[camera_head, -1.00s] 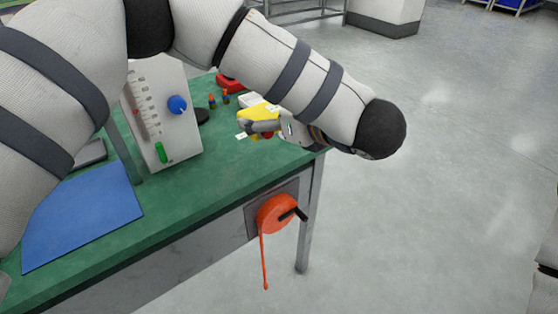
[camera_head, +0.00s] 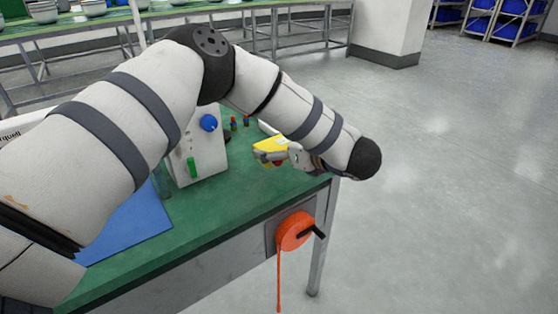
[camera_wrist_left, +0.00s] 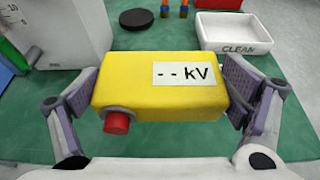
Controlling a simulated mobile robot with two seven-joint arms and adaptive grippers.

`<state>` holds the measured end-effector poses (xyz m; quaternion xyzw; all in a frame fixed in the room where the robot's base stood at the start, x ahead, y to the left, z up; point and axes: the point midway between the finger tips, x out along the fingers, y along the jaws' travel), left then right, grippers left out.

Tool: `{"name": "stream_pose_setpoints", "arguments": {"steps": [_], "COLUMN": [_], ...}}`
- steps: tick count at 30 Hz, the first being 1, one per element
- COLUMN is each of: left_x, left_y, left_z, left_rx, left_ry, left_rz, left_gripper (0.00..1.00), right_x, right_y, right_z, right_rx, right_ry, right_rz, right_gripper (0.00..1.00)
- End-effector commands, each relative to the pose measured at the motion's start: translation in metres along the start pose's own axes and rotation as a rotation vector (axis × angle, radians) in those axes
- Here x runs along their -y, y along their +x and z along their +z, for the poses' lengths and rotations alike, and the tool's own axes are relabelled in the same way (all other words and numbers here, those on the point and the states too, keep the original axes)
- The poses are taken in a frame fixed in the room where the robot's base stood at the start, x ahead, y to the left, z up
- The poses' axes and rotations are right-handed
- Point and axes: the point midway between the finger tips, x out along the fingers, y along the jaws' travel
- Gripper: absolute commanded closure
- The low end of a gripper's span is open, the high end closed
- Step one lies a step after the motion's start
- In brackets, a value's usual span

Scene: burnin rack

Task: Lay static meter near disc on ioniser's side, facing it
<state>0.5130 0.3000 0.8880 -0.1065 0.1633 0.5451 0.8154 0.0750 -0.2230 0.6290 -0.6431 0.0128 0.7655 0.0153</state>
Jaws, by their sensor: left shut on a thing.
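The yellow static meter (camera_wrist_left: 160,85) has a "-- kV" display and a red knob at its near end. My left gripper (camera_wrist_left: 160,98) is shut on it, one purple-padded finger on each side. In the head view the meter (camera_head: 271,147) is over the right part of the green bench; I cannot tell whether it touches the top. The black disc (camera_wrist_left: 137,18) lies flat beyond the meter, to its left, and shows partly in the head view (camera_head: 227,135). I cannot identify the ioniser for sure. My right gripper is not in view.
A white unit with a scale and blue knob (camera_head: 208,122) stands left of the disc. A white tray marked CLEAN (camera_wrist_left: 229,45) and small coloured posts (camera_wrist_left: 174,8) are beyond the meter. A blue mat (camera_head: 130,228) lies left; an orange reel (camera_head: 294,231) hangs on the bench front.

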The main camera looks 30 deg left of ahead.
Motion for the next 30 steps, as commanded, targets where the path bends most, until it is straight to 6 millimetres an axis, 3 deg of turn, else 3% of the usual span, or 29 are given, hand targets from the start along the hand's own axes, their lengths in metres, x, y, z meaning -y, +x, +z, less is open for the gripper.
{"name": "stream_pose_setpoints", "arguments": {"steps": [5, 10, 13, 14, 22, 23, 24, 30], "left_x": [0.000, 0.000, 0.001, 0.001, 0.001, 0.001, 0.001, 0.001], "left_y": [0.018, 0.040, 0.043, 0.042, 0.043, 0.043, 0.042, 0.042], "left_z": [-0.009, -0.039, -0.045, -0.044, -0.045, -0.045, -0.045, -0.045], "left_rx": [0.001, -0.001, 0.000, 0.001, 0.002, 0.001, 0.001, 0.002], "left_ry": [-0.001, 0.005, -0.001, -0.003, -0.004, -0.005, -0.005, -0.005], "left_rz": [0.001, 0.001, -0.002, -0.003, -0.003, -0.003, -0.004, -0.003], "left_gripper": [0.40, 0.40, 0.40, 0.45, 0.45, 0.04, 0.00, 0.00], "right_x": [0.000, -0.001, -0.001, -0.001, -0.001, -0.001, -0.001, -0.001], "right_y": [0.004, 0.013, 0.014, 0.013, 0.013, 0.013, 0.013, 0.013], "right_z": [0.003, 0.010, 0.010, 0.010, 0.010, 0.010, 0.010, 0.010], "right_rx": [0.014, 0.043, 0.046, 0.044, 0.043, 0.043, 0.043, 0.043], "right_ry": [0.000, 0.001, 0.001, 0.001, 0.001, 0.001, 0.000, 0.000], "right_rz": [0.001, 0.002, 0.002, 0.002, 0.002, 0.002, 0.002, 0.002], "right_gripper": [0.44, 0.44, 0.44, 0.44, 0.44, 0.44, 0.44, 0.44]}}
